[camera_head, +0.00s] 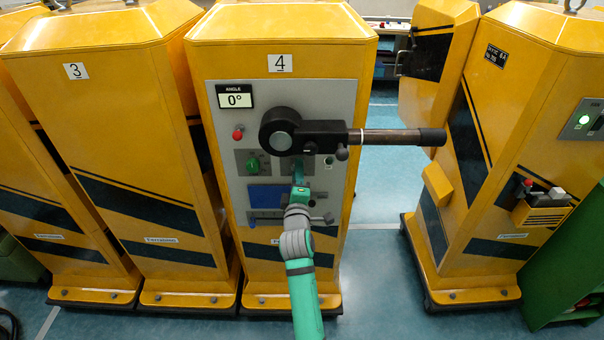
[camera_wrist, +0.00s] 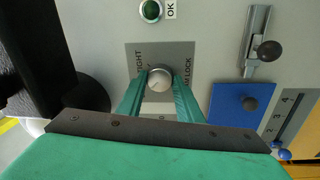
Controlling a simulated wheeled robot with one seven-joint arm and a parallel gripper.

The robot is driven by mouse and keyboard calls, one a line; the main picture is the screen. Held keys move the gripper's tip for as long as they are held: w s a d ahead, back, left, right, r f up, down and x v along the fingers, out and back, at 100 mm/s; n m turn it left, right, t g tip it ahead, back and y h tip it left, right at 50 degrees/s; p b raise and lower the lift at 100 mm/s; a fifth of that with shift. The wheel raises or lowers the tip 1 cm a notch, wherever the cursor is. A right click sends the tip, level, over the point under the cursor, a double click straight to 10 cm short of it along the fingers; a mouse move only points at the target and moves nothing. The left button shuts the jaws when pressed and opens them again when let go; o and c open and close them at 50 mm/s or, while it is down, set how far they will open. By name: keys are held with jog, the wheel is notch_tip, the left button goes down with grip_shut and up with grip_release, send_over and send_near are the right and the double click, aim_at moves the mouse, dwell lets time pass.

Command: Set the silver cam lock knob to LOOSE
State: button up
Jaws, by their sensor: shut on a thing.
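The silver cam lock knob (camera_wrist: 160,78) is a round knob on a grey plate (camera_wrist: 178,57) in the wrist view. The plate reads TIGHT on the left of the knob and CAM LOCK on the right; I cannot see the word LOOSE. My gripper (camera_wrist: 160,90) has its two green fingers on either side of the knob, shut on it. I cannot make out where the knob points. In the head view my gripper (camera_head: 298,182) reaches the panel below the black lever arm, and it hides the knob.
The black lever (camera_head: 390,137) sticks out to the right above my gripper. A green knob (camera_head: 253,164) and red button (camera_head: 238,133) are on the left. The display (camera_head: 235,99) reads 0°.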

jog(key=o, duration=1)
jog(key=shift+s, duration=0.1)
jog(key=shift+o, duration=0.2)
jog(key=s, duration=1)
jog(key=shift+s+f, duration=0.4)
jog(key=s+a+f+m+g, duration=0.1)
jog(key=s+f+m, duration=0.2)
jog(key=s+f, duration=0.35)
jog(key=s+a+f+m, duration=0.1)
jog(key=s+f+m, duration=0.25)
jog(key=s, duration=0.55)
jog(key=s+a+f+m+g, duration=0.1)
jog(key=s+f+m, duration=0.2)
jog(key=s+f, duration=0.35)
jog(key=s+d+r+m, duration=0.1)
jog(key=s+d+m, duration=0.1)
jog(key=s, duration=1.1)
jog(key=s+d+r+m+g, duration=0.1)
jog(key=s+m, duration=0.3)
jog(key=s, duration=1)
jog(key=shift+s+d+r, duration=0.2)
jog(key=shift+s+d, duration=0.05)
jog(key=shift+d, duration=0.3)
